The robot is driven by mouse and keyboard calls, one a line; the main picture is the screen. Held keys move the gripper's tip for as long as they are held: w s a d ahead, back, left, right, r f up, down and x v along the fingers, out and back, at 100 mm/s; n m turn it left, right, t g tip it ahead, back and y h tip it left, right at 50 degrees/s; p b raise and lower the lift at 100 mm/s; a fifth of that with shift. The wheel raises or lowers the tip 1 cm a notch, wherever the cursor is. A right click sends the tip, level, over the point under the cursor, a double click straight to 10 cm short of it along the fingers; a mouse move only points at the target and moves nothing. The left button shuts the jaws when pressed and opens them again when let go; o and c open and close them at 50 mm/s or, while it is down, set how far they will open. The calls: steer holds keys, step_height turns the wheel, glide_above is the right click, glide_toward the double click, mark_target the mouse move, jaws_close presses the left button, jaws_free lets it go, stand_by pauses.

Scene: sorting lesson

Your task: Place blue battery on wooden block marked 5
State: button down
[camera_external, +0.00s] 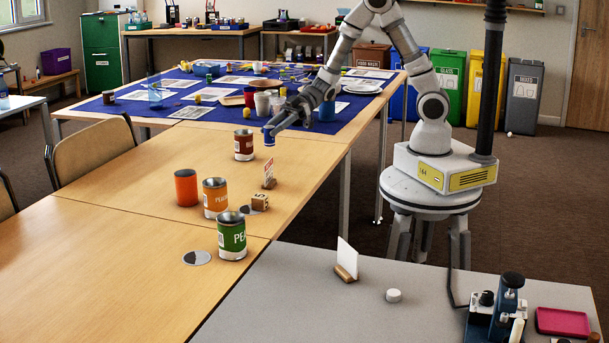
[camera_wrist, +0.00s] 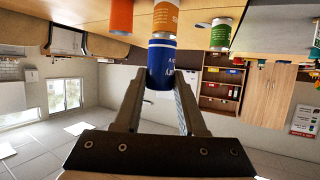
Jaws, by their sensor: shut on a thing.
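My gripper (camera_external: 271,130) is shut on the blue battery (camera_external: 269,139), which hangs at the fingertips above the wooden table, right of a dark red can. The wrist view shows the blue battery (camera_wrist: 161,64) between the two finger ends, with part of its lettering visible. The wooden block marked 5 (camera_external: 260,202) stands lower in the external view, between the orange labelled can and the table's right edge. The battery is apart from the block. I cannot make out the block in the wrist view.
A dark red can (camera_external: 243,146), a small sign (camera_external: 269,171), an orange cup (camera_external: 186,188), an orange labelled can (camera_external: 215,197) and a green can (camera_external: 232,236) stand around the block. A grey disc (camera_external: 196,258) lies nearby. The table's left part is clear.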

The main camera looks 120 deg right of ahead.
steer(key=shift+a+f, duration=0.15)
steer(key=shift+a, duration=0.1)
steer(key=w+a+f+b, duration=0.1)
steer(key=w+a+f, duration=0.1)
steer(key=w+a+f+b, duration=0.1)
steer(key=w+a+f, duration=0.1)
steer(key=a, duration=0.1)
steer(key=w+a+f+b, duration=0.2)
steer(key=w+a, duration=0.1)
steer(key=shift+a+f, duration=0.2)
steer(key=shift+f, duration=0.15)
steer(key=shift+f+b, duration=0.75)
steer(key=shift+f, duration=1.15)
steer(key=shift+f, duration=0.2)
steer(key=shift+c, duration=2.4)
jaws_free()
